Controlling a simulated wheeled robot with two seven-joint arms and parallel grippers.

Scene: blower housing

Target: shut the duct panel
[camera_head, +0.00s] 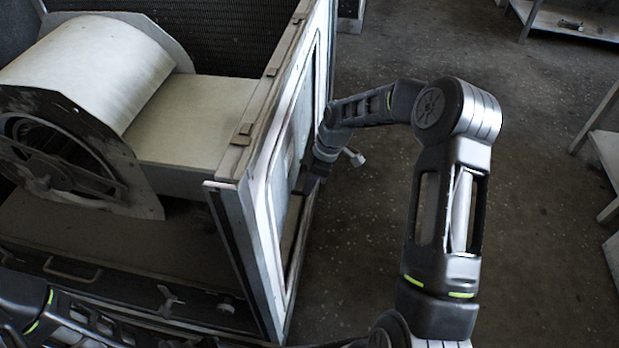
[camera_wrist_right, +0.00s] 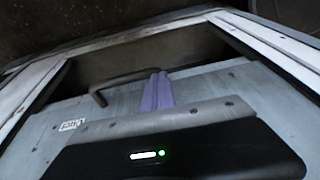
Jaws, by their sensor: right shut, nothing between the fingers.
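The duct panel (camera_wrist_right: 215,86) is a grey-blue riveted sheet with a bent bar handle (camera_wrist_right: 112,84) and a small label in the right wrist view. A dark gap lies between its edge and the pale frame (camera_wrist_right: 275,44). In the head view the panel (camera_head: 293,150) shows narrowly inside the housing's right side frame. My right gripper (camera_wrist_right: 158,91) is shut and empty, its fingers together just beside the handle; I cannot tell whether they touch it. In the head view the right gripper (camera_head: 309,184) is at the frame's outer side, partly hard to see. My left gripper is not in view.
The blower drum (camera_head: 95,75) and a flat duct (camera_head: 195,115) fill the housing at left. My left arm crosses the bottom left corner. The floor (camera_head: 540,160) right of my right arm is clear, with shelving (camera_head: 575,25) at the far right.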

